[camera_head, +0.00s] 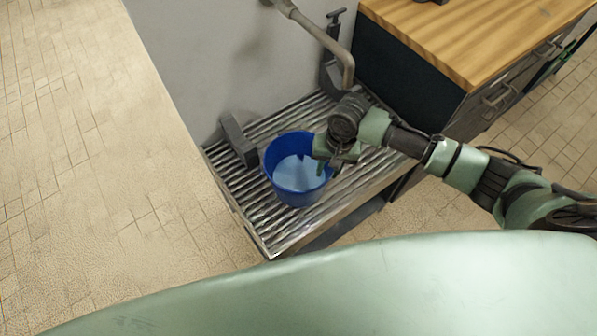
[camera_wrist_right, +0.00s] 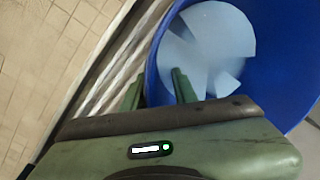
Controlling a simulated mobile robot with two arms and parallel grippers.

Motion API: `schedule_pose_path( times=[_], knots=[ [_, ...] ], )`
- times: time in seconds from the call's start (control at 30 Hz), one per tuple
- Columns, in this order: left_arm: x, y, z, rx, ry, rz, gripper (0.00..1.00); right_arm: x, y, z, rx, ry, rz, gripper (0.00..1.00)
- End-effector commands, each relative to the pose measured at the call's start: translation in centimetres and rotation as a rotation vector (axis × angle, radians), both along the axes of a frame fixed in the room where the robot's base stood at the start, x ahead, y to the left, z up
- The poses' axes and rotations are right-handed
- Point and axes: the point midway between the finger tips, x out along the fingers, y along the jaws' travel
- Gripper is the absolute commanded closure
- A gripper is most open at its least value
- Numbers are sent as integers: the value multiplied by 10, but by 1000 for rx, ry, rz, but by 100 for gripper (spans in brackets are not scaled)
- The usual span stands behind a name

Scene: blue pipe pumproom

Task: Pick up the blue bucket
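The blue bucket (camera_head: 277,187) stands upright on a ribbed metal grate (camera_head: 262,228), with a pale blue surface inside it, perhaps water. My right gripper (camera_head: 328,168) is at the bucket's right rim in the head view. In the right wrist view the bucket (camera_wrist_right: 278,80) fills the upper right. There the fingers of the right gripper (camera_wrist_right: 158,88) are apart, one outside the bucket wall and one over its inside, with the blue wall between them. Whether either finger touches the wall cannot be told. My left gripper is not in view.
A grey pipe (camera_head: 318,32) bends down above the grate, close to my right wrist. A cabinet with a wooden top (camera_head: 470,35) stands behind at the right. A grey bracket (camera_head: 238,143) is left of the bucket. The tiled floor (camera_head: 85,190) at left is clear.

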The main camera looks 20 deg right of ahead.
Motion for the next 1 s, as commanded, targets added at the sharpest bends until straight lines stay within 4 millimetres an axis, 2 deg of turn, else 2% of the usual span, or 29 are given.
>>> schedule_pose_path(
  times=[0.1, 0.37, 0.4, 0.5, 1.0],
  knots=[
    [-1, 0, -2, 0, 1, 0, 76, 0, 1, -14, -1, 0, 0, 72],
    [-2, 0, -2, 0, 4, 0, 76, 1, 1, -18, -1, -2, 1, 72],
    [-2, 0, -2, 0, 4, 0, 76, 1, 1, -18, 0, -1, 1, 75],
    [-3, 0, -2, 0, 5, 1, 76, 0, 1, -18, 0, -1, 1, 100],
    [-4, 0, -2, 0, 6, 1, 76, 0, 1, -17, -1, -1, 1, 100]
  ],
)
